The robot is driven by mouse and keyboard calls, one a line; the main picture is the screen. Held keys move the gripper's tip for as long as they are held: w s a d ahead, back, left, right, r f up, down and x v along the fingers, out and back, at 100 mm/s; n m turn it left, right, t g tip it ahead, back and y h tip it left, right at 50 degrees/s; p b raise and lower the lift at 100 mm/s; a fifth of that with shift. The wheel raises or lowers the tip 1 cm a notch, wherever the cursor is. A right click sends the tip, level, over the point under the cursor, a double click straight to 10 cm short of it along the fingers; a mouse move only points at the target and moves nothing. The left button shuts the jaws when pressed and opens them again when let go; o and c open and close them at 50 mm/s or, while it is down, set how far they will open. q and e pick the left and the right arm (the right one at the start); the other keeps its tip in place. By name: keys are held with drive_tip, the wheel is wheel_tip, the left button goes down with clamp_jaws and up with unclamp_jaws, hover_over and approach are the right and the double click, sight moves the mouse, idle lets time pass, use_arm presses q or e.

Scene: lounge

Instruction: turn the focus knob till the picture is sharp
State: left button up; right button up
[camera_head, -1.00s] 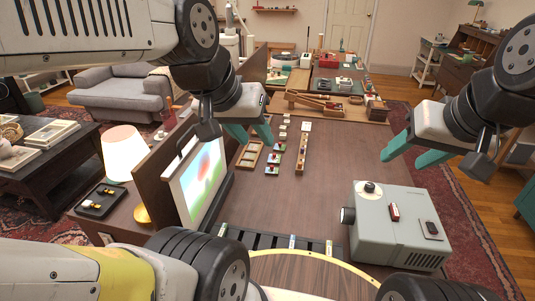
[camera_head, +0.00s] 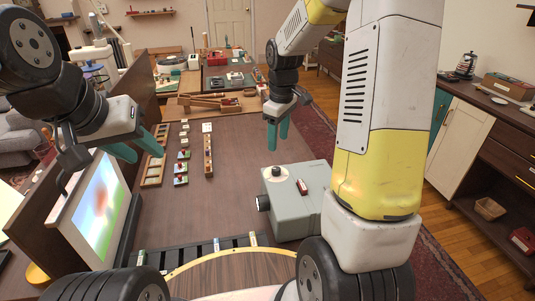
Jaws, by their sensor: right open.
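The grey projector (camera_head: 290,212) stands at the right of the table, its dark lens (camera_head: 263,203) facing left. On its top is a round white disc with a black knob (camera_head: 276,172), and a small dark red item (camera_head: 303,187) beside it. The screen (camera_head: 98,208) at the left shows a blurred picture of soft orange, green and blue patches. My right gripper (camera_head: 277,134) is open and empty, fingers pointing down, above and behind the projector. My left gripper (camera_head: 140,145) is open and empty near the top of the screen. My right arm hides part of the projector's right side.
Wooden trays (camera_head: 155,158) and small coloured blocks (camera_head: 181,168) lie behind the screen. A long narrow wooden rack (camera_head: 208,157) stands mid-table. A striped strip (camera_head: 195,250) lies in front. The table between screen and projector is clear.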

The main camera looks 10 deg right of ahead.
drive_tip(key=n, duration=0.1)
hover_over(276, 168)
drive_tip(key=shift+g, duration=0.4)
wheel_tip(276, 168, down, 5)
drive_tip(key=shift+s+r, duration=0.1)
wheel_tip(276, 168, down, 8)
clamp_jaws()
